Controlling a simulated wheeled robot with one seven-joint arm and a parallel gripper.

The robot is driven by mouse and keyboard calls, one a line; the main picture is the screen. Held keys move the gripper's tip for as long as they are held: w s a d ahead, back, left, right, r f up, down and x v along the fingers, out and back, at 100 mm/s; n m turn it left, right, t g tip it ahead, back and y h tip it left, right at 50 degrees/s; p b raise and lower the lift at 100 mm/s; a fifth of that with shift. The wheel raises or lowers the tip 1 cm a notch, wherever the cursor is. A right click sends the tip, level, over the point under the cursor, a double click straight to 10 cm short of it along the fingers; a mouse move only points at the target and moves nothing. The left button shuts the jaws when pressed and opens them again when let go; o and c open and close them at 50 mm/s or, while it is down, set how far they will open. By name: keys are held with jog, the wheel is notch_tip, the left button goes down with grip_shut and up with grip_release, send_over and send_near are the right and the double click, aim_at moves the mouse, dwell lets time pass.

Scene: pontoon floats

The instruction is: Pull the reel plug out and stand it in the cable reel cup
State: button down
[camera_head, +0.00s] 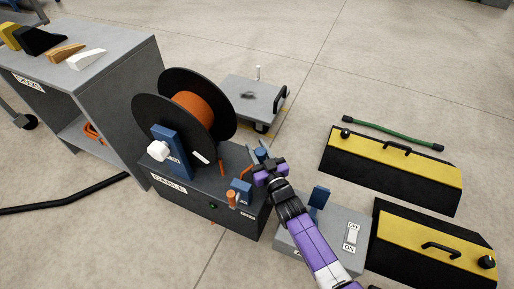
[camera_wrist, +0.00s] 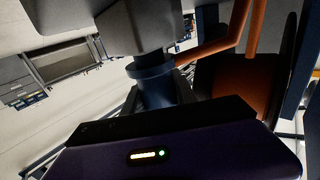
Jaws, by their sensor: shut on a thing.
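The cable reel (camera_head: 192,113) has black flanges and wound orange cable, and stands on a dark grey box labelled CABLE (camera_head: 172,190). My gripper (camera_head: 261,156) is above the right end of this box. In the wrist view its jaws are shut on a blue round part with a collar, which I take as the reel plug (camera_wrist: 153,84). A dark grey block (camera_wrist: 150,25) is beyond it, and orange cable (camera_wrist: 225,45) runs beside it. A blue block (camera_head: 241,186) and an orange cylinder (camera_head: 231,199) are at the box's front right. I cannot tell which part is the cup.
A grey switch box (camera_head: 345,247) with a blue upright (camera_head: 319,197) stands right of the reel box, under my arm. Two black-and-yellow ramps (camera_head: 395,160) lie further right. A grey cart (camera_head: 252,98) stands behind, and a grey bench (camera_head: 110,75) at left.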

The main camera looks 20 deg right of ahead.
jog(key=shift+f+b, duration=0.45)
jog(key=shift+f, duration=0.1)
jog(key=c, duration=0.9)
grip_release()
jog(key=s+p, duration=0.2)
jog(key=s, duration=0.1)
jog(key=s+p, duration=0.1)
jog(key=s, duration=0.2)
jog(key=shift+s+d+r+p, duration=0.15)
jog(key=shift+s+p, duration=0.2)
jog(key=shift+s, duration=0.55)
